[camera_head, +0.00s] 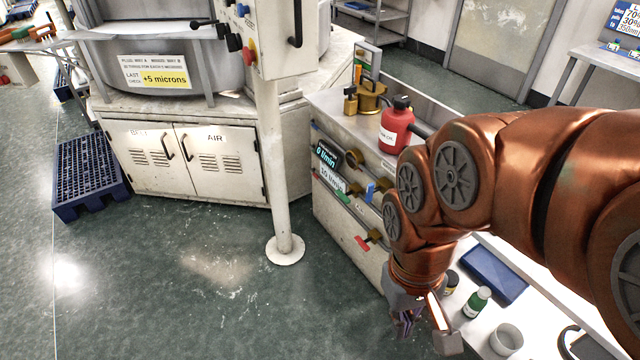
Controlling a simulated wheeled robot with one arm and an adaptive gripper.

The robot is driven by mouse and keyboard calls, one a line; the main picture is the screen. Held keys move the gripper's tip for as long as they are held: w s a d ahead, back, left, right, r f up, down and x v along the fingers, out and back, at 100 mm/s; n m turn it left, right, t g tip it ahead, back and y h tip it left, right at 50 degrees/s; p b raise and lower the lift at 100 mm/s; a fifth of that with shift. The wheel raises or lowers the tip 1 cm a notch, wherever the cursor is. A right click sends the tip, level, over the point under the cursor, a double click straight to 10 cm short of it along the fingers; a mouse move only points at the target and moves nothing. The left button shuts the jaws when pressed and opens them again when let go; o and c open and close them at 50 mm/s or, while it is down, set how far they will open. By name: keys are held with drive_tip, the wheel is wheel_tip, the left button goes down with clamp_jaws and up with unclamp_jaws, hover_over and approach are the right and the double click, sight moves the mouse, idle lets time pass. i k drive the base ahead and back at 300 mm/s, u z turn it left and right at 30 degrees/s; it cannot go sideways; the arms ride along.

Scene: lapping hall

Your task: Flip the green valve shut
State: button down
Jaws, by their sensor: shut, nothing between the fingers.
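The green valve handle (342,196) is a small lever on the front panel of the white cabinet, below the two displays. It slants down to the right, close to a brass fitting at its right end. A blue handle (370,192) stands roughly upright just to its right, and a red handle (361,243) sits lower on the same panel. My gripper (424,328) hangs at the lower right, in front of the white bench. It is shut and empty, well apart from the green handle.
The white cabinet (335,222) carries a red bottle (396,127) and a brass fitting on top. A white post (274,170) stands left of the cabinet; floor between is clear.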

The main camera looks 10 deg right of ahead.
sight(343, 197)
drive_tip(key=u, duration=0.25)
drive_tip(key=i, duration=0.95)
